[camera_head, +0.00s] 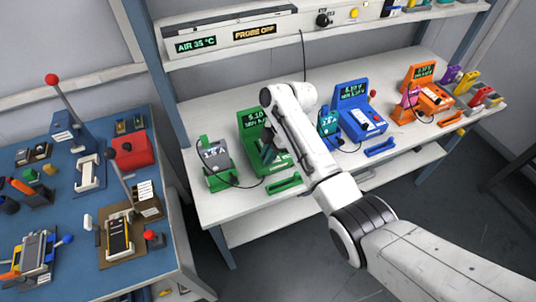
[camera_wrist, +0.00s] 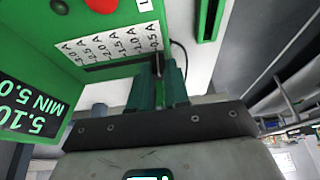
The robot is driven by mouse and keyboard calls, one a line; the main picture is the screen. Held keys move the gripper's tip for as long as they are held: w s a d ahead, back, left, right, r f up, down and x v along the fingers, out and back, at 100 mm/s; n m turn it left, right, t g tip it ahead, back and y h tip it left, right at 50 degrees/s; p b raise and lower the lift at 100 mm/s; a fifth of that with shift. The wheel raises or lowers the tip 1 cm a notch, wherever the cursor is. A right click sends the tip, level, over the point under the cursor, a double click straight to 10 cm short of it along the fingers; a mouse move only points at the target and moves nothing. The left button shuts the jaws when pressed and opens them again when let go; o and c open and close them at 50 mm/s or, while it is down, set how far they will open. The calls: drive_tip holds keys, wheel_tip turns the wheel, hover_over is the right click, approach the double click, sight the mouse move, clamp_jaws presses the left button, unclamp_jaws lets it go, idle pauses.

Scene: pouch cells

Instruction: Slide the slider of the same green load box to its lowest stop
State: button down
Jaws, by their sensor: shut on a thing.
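The green load box (camera_head: 275,165) stands on the white bench, with its display panel upright at the back, partly hidden by my arm. In the wrist view the green load box (camera_wrist: 88,22) fills the upper left, with a white scale of ampere labels (camera_wrist: 115,42) beside a dark slot. My gripper (camera_wrist: 158,84) is shut at the right end of that scale, by a label that looks like 0.5 A. The slider (camera_wrist: 157,66) sits between the fingers, mostly hidden. The display (camera_wrist: 30,108) reads 5.10 and MIN 5.0.
A green stand (camera_head: 215,170) with a 1.5 A readout is close left of the box, with a black cable. A green bar-shaped piece (camera_head: 284,184) lies in front. Blue (camera_head: 362,120) and orange (camera_head: 430,98) load boxes stand to the right. A shelf is above.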

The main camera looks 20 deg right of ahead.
drive_tip(key=shift+s, duration=0.15)
drive_tip(key=c, duration=1.1)
unclamp_jaws()
drive_tip(key=shift+s, duration=0.1)
drive_tip(key=b+v, duration=0.1)
drive_tip(key=v, duration=0.9)
drive_tip(key=shift+d+r, duration=0.2)
drive_tip(key=shift+r, duration=0.15)
